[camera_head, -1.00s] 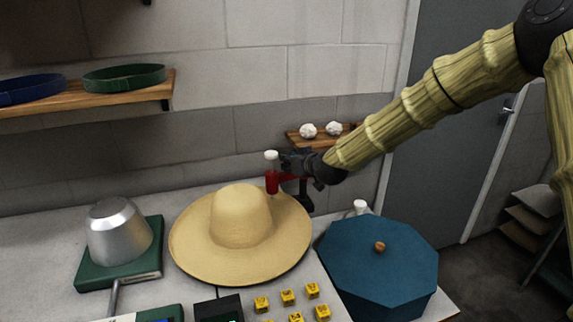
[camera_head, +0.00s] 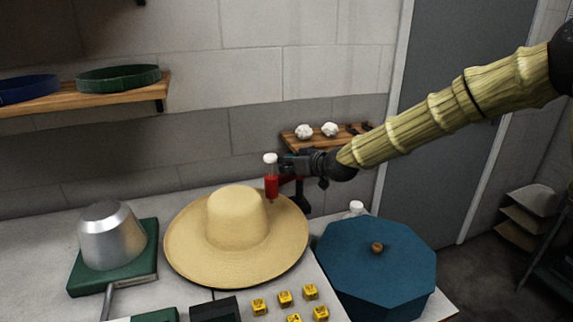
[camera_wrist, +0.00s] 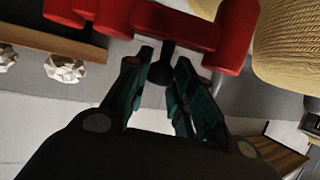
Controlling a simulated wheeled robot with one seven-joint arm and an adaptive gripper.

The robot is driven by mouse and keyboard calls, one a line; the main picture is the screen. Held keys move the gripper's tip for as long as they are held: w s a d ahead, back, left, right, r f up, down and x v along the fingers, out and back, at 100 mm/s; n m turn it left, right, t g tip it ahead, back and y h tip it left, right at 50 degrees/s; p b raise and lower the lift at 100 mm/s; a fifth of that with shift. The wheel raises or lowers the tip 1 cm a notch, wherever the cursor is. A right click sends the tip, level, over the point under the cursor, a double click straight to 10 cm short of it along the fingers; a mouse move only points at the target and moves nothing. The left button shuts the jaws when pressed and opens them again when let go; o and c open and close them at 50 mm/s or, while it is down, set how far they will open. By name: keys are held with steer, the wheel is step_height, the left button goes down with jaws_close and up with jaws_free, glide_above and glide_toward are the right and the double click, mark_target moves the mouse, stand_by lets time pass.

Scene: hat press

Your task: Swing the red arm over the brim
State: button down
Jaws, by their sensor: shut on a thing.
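My gripper (camera_head: 288,165) is just right of the cylinder. In the wrist view the red arm (camera_wrist: 185,25) crosses the top, with the straw hat (camera_wrist: 295,50) at upper right. My gripper (camera_wrist: 162,68) is shut on a dark piece joined to the red arm, partly hidden between the fingers.
A blue octagonal box (camera_head: 375,260) stands right of the hat. A metal form (camera_head: 112,240) on a green base is at left. Yellow cubes (camera_head: 284,298) lie in front. A small wooden shelf (camera_head: 300,140) with white crumpled pieces is behind my gripper.

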steer(key=c, duration=1.2)
jaws_free()
steer(key=shift+c, duration=0.2)
steer(key=shift+r, duration=0.1)
steer(key=v, duration=1.2)
steer(key=shift+d, duration=0.1)
